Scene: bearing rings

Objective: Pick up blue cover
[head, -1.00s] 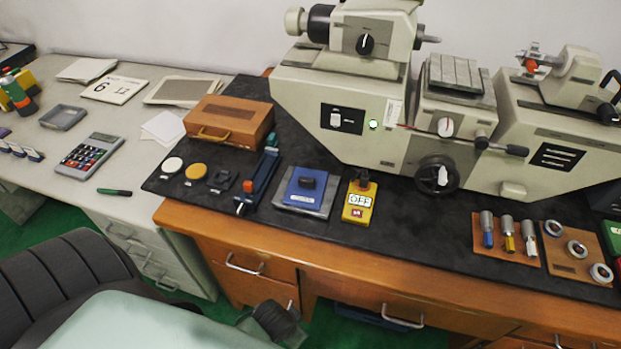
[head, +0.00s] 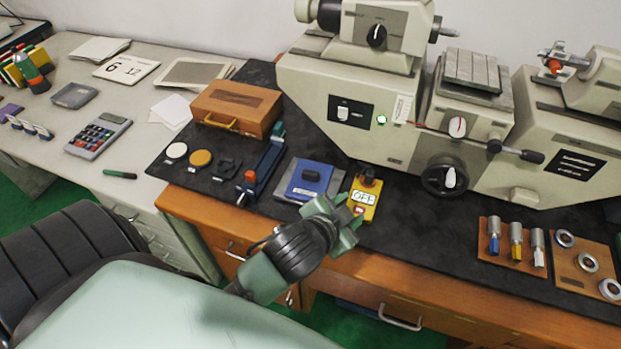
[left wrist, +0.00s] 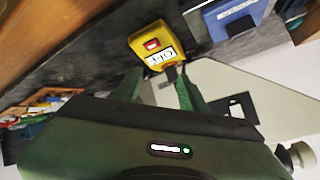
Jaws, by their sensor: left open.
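The blue cover (head: 306,186) is a flat blue plate with a black knob and a pale label, lying on a grey metal base on the black bench mat. It also shows in the left wrist view (left wrist: 236,17), at the top and partly cut off by the frame. My left gripper (head: 347,217) is open and empty near the front edge of the bench, in front and to the right of the cover. Its fingers (left wrist: 165,90) point toward the yellow OFF box in the left wrist view. My right gripper is not in view.
The yellow OFF box (head: 362,204) stands right beside the blue cover, close to my left gripper. A blue vise-like tool (head: 263,170) lies to the left. The large cream machine (head: 345,110) stands behind. Metal pins and rings lie on brown boards (head: 515,257) at right.

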